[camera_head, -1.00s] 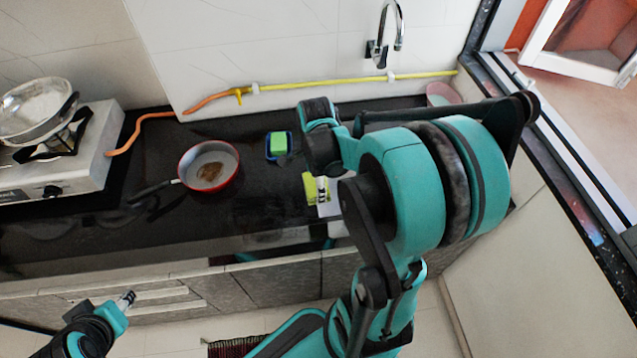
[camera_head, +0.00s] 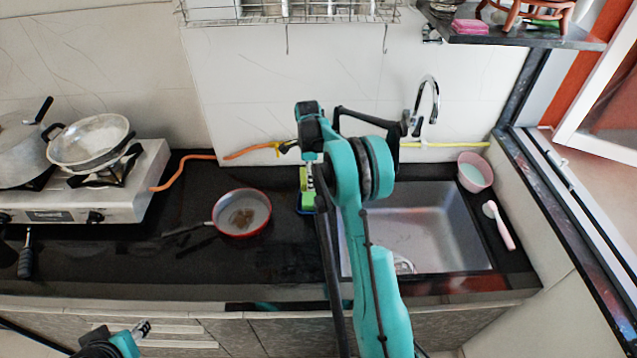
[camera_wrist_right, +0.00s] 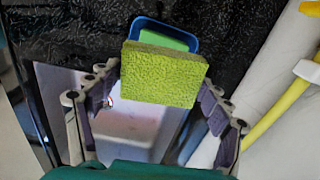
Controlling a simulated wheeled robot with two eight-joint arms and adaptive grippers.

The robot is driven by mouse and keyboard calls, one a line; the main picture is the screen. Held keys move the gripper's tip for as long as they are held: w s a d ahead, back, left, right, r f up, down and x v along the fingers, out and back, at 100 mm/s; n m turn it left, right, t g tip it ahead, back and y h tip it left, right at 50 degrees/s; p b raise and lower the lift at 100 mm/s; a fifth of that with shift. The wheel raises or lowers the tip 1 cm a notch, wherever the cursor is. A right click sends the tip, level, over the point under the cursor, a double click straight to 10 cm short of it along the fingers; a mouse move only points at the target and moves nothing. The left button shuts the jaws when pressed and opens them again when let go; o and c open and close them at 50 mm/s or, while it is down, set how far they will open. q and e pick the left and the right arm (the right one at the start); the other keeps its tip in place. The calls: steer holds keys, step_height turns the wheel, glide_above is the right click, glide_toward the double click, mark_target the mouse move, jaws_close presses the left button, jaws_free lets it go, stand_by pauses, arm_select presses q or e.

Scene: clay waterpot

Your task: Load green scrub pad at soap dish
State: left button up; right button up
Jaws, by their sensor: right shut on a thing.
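The green scrub pad (camera_wrist_right: 165,75) is held between the fingers of my right gripper (camera_wrist_right: 160,82). In the head view, the pad (camera_head: 305,178) is small and partly hidden by that gripper (camera_head: 312,182). The blue soap dish (camera_wrist_right: 147,24) is just beyond the pad in the wrist view, with a green block (camera_wrist_right: 165,40) in it. The pad overlaps the dish's near part there; I cannot tell whether they touch. The dish also shows in the head view (camera_head: 299,211), left of the sink. My left gripper (camera_head: 143,328) is low at the left, too small to read.
The sink (camera_head: 430,225) lies right of the dish, with a faucet (camera_head: 432,95) behind. A red-rimmed pan (camera_head: 243,213) sits on the counter to the left. A yellow and orange hose (camera_head: 445,145) runs along the wall. A pink bowl (camera_head: 474,172) and brush (camera_head: 498,225) are at right.

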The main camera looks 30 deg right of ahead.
mark_target(310, 196)
steer(key=shift+f+b, duration=1.75)
steer(key=shift+f, duration=1.3)
steer(key=shift+f+b, duration=0.55)
steer(key=shift+f, duration=0.05)
steer(key=shift+r+p, duration=0.55)
steer(key=shift+r, duration=0.2)
steer(key=shift+r+p, duration=1.55)
steer(key=shift+r, duration=1.25)
steer(key=shift+f, duration=0.1)
